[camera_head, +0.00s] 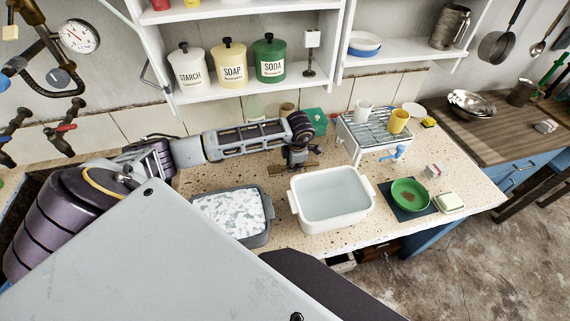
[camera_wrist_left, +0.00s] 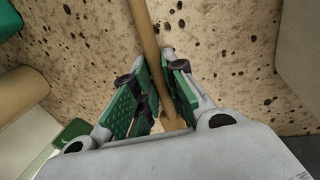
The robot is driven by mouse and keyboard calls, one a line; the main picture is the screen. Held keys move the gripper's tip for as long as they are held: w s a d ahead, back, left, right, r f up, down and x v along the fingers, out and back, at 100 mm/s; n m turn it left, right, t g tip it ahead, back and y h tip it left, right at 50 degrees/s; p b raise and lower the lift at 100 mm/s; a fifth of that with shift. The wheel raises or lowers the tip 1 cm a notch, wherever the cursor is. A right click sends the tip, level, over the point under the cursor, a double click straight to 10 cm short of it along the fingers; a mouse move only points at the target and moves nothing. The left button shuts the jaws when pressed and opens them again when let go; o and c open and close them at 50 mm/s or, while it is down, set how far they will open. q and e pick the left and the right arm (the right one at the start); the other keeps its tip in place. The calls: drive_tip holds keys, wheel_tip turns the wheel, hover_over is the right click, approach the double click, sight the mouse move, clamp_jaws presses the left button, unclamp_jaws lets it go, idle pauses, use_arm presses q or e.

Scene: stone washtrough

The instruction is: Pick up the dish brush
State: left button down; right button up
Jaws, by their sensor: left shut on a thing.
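The dish brush shows as a wooden handle (camera_wrist_left: 147,35) in the left wrist view, running from the top edge down between my fingers. My left gripper (camera_wrist_left: 155,95), with green finger pads, is shut on this handle. In the head view my left gripper (camera_head: 298,163) is low over the speckled counter behind the white basin. Light wooden parts of the brush (camera_head: 281,169) show beside the fingers there. The brush head cannot be made out. My right gripper is not in view.
A white basin (camera_head: 332,221) of water and a grey tub (camera_head: 262,234) of suds stand in front. A dish rack (camera_head: 376,134) with cups is to the right, near a green bowl (camera_head: 410,193) on a dark mat. A green box (camera_head: 314,117) stands behind my gripper.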

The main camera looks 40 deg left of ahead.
use_arm(q)
wheel_tip(320, 180, up, 10)
drive_tip(key=b, duration=0.1)
idle(0.9)
